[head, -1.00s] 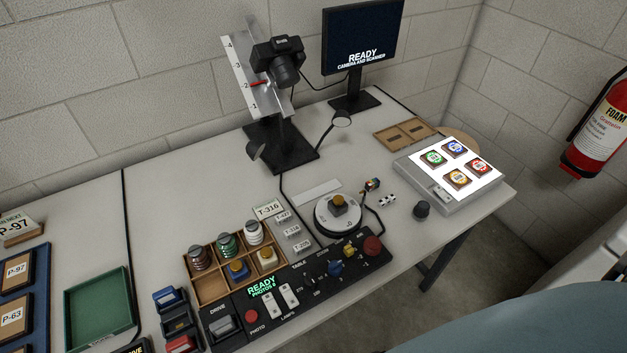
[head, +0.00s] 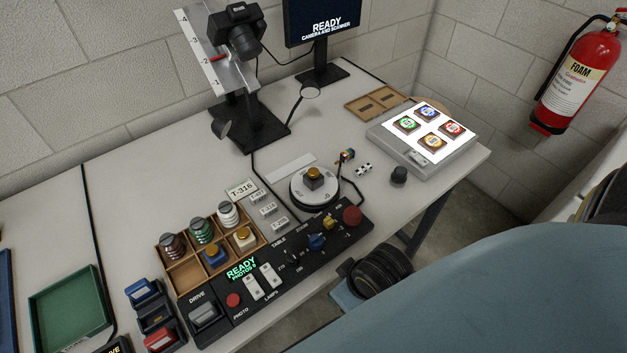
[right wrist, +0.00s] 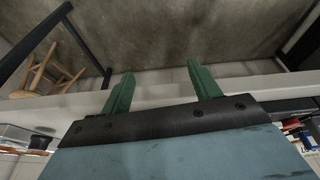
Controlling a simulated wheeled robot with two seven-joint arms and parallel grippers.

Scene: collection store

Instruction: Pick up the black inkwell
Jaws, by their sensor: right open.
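The black inkwell (head: 314,178) is a small dark block with a gold cap. It stands upright on the round white turntable (head: 299,196) in the middle of the table. My right gripper (right wrist: 163,88) shows in the right wrist view, with its two green fingers apart and nothing between them. That view faces the floor and a pale edge, and the inkwell is not in it. In the head view my right arm fills the lower right, but its fingers are not visible. My left gripper is in neither view.
A black control panel (head: 290,262) lies in front of the turntable. A camera stand (head: 249,127) rises behind. A dark knob-like object (head: 399,175) and a lit light box (head: 437,160) are to the right.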

